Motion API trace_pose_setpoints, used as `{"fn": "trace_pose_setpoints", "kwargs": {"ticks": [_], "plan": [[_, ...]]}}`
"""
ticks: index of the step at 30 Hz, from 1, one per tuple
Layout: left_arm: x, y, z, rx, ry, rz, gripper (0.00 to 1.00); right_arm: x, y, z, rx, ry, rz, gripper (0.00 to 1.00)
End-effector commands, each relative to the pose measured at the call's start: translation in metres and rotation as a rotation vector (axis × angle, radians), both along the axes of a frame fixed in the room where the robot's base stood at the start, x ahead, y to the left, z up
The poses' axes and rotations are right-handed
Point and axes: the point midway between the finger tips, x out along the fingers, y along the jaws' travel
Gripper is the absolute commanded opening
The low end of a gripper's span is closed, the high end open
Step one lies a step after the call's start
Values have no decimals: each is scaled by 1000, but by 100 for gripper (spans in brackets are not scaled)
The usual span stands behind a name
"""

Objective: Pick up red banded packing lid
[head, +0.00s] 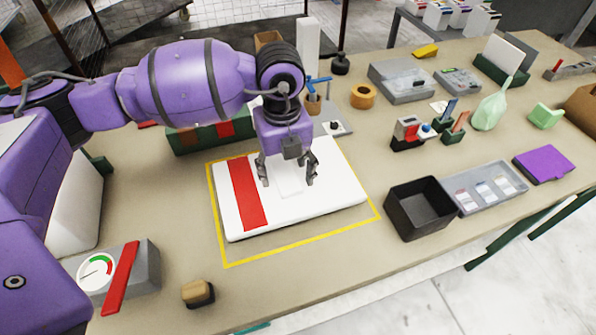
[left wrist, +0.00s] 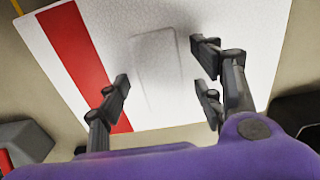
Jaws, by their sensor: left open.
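The packing lid is a flat white foam slab (head: 330,195) with one wide red band (head: 247,193) near its left end. It lies flat on the table inside a yellow outline. A raised pale rectangular block (head: 289,181) sits at its middle. My left gripper (head: 288,183) is open above this block, with its fingers on either side. In the left wrist view the block (left wrist: 156,68) lies beyond and between the open fingertips (left wrist: 160,70), with the red band (left wrist: 78,58) to the left. I cannot tell whether the fingers touch the lid. My right gripper is out of view.
A black open bin (head: 420,208) stands right of the lid, beside a grey tray (head: 487,188). A dark green box (head: 185,140) is behind the lid. A gauge box (head: 140,265) and a tan-topped block (head: 198,293) stand at the front left.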

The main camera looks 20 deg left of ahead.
Motion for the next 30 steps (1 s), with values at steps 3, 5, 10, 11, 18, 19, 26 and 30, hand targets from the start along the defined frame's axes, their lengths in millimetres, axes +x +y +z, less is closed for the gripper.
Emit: {"fn": "trace_pose_setpoints", "kwargs": {"ticks": [3, 5, 10, 11, 18, 19, 26, 30], "plan": [[0, 0, 0, 0, 0, 0, 61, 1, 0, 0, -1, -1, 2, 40], [0, 0, 0, 0, 0, -1, 61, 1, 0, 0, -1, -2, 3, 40], [0, 0, 0, -1, 1, -1, 39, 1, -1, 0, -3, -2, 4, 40], [0, 0, 0, -1, 1, -1, 35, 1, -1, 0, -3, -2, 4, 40], [0, 0, 0, -1, 1, -1, 16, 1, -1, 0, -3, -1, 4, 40], [0, 0, 0, -1, 1, -1, 16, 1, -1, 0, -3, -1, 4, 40], [0, 0, 5, -1, -1, -1, 16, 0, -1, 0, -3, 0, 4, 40], [1, 0, 19, 0, -1, -1, 16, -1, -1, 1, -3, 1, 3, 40]]}}
